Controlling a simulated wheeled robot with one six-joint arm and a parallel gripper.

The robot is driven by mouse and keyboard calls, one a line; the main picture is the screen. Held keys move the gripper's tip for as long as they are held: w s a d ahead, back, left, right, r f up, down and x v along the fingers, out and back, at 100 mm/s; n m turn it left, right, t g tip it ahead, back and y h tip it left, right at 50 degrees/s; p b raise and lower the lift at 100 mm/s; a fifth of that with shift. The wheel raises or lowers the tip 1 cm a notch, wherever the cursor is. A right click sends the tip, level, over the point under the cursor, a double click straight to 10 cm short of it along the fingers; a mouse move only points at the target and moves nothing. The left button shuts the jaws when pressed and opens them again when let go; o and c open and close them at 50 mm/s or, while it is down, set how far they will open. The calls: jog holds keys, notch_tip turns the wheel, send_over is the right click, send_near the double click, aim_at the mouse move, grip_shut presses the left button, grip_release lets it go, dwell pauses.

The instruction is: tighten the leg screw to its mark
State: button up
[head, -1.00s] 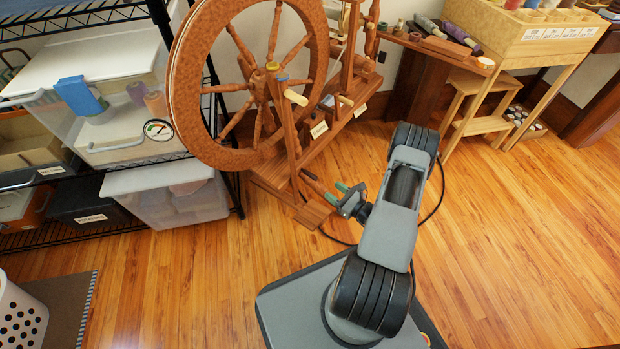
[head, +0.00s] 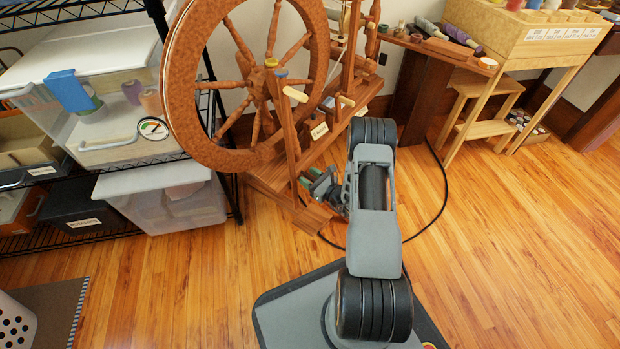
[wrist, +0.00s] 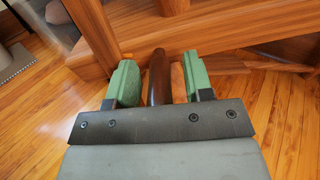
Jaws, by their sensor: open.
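A spinning wheel (head: 187,100) of reddish-brown wood stands on the floor left of centre in the head view. In the wrist view a dark brown rounded handle (wrist: 158,80), apparently the leg screw, sticks out from the wooden frame towards me. My gripper (wrist: 161,80) is open, with one green finger on each side of the handle. A gap shows between the handle and each finger. In the head view my gripper (head: 308,183) is low at the wheel's front leg and largely hides the screw. I cannot make out a mark on it.
A black wire shelf with clear bins (head: 165,205) stands close on the left. A wooden stool (head: 488,115) and a rack of spools (head: 530,40) are at the back right. A black cable (head: 440,205) lies on the floor. The wooden floor at right is clear.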

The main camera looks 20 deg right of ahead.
jog(key=shift+c, duration=0.2)
grip_shut()
dwell(0.3)
jog(key=m+p, duration=0.2)
jog(key=m, duration=0.3)
jog(key=shift+m, duration=0.3)
jog(key=m+p, duration=0.1)
jog(key=m, duration=0.4)
jog(key=shift+m+p, duration=0.3)
jog(key=shift+p, duration=0.1)
jog(key=m+p, duration=0.1)
jog(key=m, duration=0.4)
jog(key=m+p, duration=0.1)
jog(key=m, duration=0.4)
jog(key=shift+m, duration=0.4)
